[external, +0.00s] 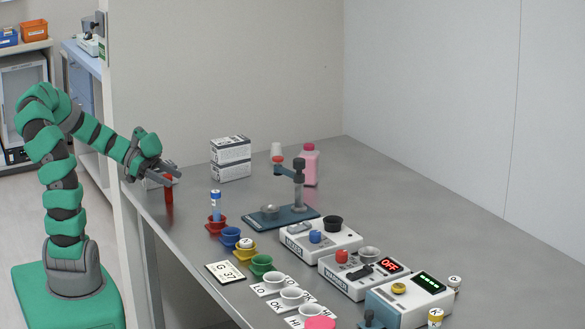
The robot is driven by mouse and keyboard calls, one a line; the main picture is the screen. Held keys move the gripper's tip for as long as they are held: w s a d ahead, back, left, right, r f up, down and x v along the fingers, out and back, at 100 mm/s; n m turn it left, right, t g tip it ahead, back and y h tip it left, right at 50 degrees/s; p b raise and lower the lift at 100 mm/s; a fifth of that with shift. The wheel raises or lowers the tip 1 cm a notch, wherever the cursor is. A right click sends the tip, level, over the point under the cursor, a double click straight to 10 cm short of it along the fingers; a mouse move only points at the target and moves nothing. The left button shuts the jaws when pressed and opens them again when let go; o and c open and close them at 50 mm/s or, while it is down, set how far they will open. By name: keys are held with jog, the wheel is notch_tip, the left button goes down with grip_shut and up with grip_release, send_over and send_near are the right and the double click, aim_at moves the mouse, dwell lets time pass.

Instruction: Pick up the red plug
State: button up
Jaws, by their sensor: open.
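A slim red upright piece, which looks like the red plug (169,192), is at the table's left edge, directly below and against my gripper in the picture. My gripper (172,172) is open, with its dark fingers pointing right at the top of the red piece. I cannot tell whether the fingers are around it or only in front of it. The piece's top is partly hidden by the fingers. Whether its lower end rests on the table is unclear.
A white box (157,180) lies just behind my gripper, with stacked boxes (231,168) further right. A blue-capped vial (215,204) stands in a red cup (216,226). Coloured cups, a blue stand (281,218) and white devices (320,243) fill the middle and front. The back right is clear.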

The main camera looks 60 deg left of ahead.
jog(key=c, duration=1.1)
